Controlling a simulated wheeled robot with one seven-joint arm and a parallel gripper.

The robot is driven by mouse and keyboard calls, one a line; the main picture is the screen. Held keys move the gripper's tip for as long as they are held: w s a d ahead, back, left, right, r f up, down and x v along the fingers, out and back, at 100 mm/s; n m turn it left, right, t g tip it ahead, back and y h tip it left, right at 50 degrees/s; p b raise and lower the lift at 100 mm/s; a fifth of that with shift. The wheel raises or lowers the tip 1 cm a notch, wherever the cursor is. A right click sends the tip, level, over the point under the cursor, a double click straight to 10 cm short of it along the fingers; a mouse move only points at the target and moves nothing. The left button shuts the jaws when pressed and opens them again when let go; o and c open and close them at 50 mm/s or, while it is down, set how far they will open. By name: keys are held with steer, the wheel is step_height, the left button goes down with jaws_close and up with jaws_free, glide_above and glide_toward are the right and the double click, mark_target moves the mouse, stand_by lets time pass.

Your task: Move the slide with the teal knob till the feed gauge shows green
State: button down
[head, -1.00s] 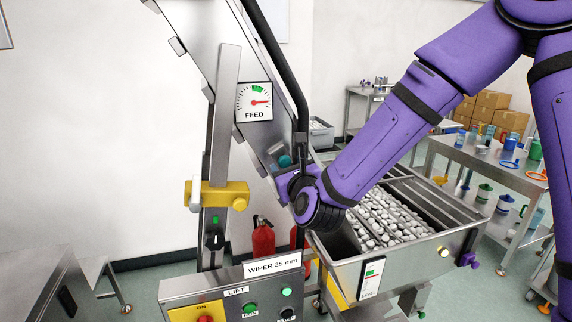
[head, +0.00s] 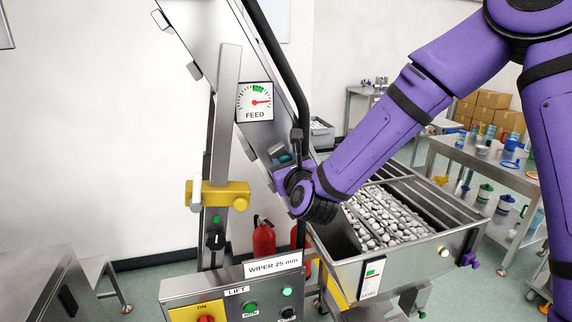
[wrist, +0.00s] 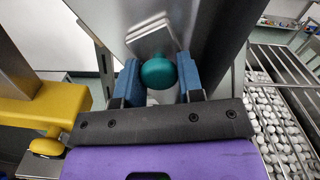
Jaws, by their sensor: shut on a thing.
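The teal knob (wrist: 158,73) is between the two blue fingers of my gripper (wrist: 160,80) in the wrist view, and the gripper is shut on it. The grey slide plate (wrist: 150,38) shows just behind the knob. In the head view my gripper (head: 286,168) is at the lower part of the inclined metal elevator, and the knob is mostly hidden there by my wrist. The feed gauge (head: 255,101) is a white dial on the elevator. Its red needle points right, below the green band at the top of the dial.
A black tube (head: 277,60) runs along the elevator close to my wrist. A hopper of caps (head: 345,267) stands at the right. A yellow clamp (head: 225,195) on an upright post is to the left. The control box (head: 222,287) is below.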

steer(key=f, duration=0.1)
steer(key=d+f, duration=0.1)
steer(key=shift+w+d+f, duration=0.2)
steer(key=shift+f, duration=0.2)
steer(key=c, duration=0.8)
jaws_free()
steer(key=shift+o, duration=0.2)
steer(key=v, duration=1)
steer(key=shift+s, duration=0.4)
steer(key=shift+d+r, duration=0.1)
